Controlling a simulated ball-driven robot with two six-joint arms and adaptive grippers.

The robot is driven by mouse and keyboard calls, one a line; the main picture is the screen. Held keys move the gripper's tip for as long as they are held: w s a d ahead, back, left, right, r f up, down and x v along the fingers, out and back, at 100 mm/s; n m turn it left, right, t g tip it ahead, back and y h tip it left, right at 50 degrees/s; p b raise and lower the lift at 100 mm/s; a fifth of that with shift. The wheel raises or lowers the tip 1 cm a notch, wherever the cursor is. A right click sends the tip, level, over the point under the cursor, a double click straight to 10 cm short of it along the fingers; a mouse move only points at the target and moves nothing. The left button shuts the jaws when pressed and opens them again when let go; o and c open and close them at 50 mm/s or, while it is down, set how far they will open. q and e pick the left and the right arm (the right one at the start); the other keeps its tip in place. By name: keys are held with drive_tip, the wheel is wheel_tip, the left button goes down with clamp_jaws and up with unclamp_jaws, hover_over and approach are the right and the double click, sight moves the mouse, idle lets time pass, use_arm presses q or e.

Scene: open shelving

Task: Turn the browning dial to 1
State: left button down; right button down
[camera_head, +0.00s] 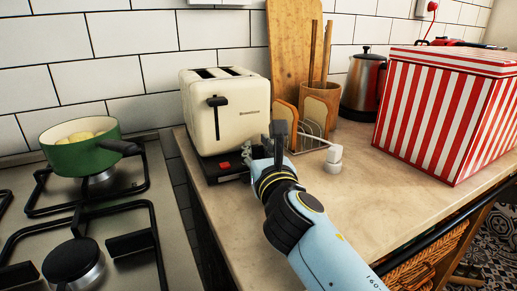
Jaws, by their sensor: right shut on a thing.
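The cream toaster (215,110) stands upright on the worktop, with a black lever (217,103) on its left-hand face and a black base with a red button (224,166). My right gripper (250,153) reaches in from the lower right, up against the low right part of the toaster beside the base. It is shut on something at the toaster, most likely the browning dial. The dial and its marks are hidden behind the gripper, so its setting cannot be read. My left gripper is not in view.
A toast rack with bread (287,117), a utensil pot (319,105) and a small white object (333,158) stand close right of the gripper. Farther right are a kettle (363,83) and red-striped box (440,115). A green pan (80,150) sits on the hob at left. The front worktop is clear.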

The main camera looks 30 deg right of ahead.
drive_tip(key=shift+r+n+y+p, duration=0.2)
drive_tip(key=shift+n+y+p, duration=0.1)
drive_tip(key=shift+y+p, duration=0.25)
drive_tip(key=y+p, duration=0.1)
drive_tip(key=n+y+p, duration=0.1)
drive_tip(key=shift+d+r+n+t+p, duration=0.1)
drive_tip(key=shift+d+n+t+p, duration=0.05)
drive_tip(key=shift+n+t+p, duration=0.2)
drive_tip(key=n+y+p, duration=0.1)
drive_tip(key=n+y, duration=0.1)
drive_tip(key=y, duration=0.1)
drive_tip(key=shift+y, duration=0.25)
drive_tip(key=shift+d+f+n+y, duration=0.1)
drive_tip(key=shift+f+n+y, duration=0.15)
drive_tip(key=shift+n+y, duration=0.75)
drive_tip(key=shift+y, duration=0.4)
drive_tip(key=c, duration=1.1)
unclamp_jaws()
drive_tip(key=shift+s, duration=0.1)
drive_tip(key=v, duration=1.1)
drive_tip(key=shift+s+d+r, duration=0.15)
drive_tip(key=shift+s+r, duration=0.15)
drive_tip(key=shift+s, duration=0.1)
